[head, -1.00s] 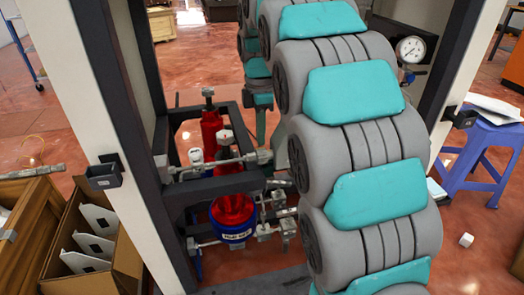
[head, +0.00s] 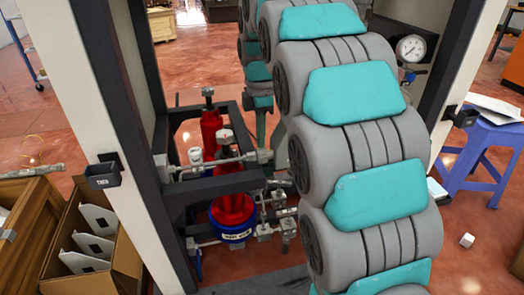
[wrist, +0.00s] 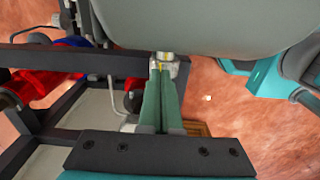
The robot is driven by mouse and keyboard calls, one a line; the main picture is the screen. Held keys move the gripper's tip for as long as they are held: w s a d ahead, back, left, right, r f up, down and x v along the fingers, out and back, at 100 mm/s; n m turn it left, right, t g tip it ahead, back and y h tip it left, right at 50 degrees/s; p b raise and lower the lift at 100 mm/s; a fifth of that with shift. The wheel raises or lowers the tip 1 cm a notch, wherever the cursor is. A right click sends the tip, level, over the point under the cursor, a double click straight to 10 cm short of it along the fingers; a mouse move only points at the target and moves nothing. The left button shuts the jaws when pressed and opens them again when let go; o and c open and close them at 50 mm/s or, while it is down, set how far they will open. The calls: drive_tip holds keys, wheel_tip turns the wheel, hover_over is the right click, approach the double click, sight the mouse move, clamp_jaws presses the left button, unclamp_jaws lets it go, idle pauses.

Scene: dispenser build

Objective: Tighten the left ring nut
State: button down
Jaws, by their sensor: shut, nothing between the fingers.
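In the wrist view, my gripper (wrist: 161,76) has its two green fingers side by side and closed, with nothing visible between them. A silvery metal fitting with a small yellow mark (wrist: 165,58) lies just beyond the fingertips. It may be a ring nut, but I cannot tell whether it is the left one, or whether the fingertips touch it. In the head view, my large grey and teal arm covers the middle, and the fingertips cannot be made out there.
A dark frame (head: 215,183) holds red cylinders (head: 232,208) and metal pipe fittings (head: 262,157). A pressure gauge (head: 410,48) is at upper right. A purple stool (head: 480,150) stands right; an open cardboard box (head: 95,235) stands lower left. Some red floor is clear.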

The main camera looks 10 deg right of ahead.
drive_tip(key=shift+f, duration=0.4)
drive_tip(key=shift+s, duration=0.65)
idle(1.4)
drive_tip(key=shift+r, duration=0.7)
wheel_tip(320, 180, up, 6)
drive_tip(key=p, duration=0.3)
idle(0.6)
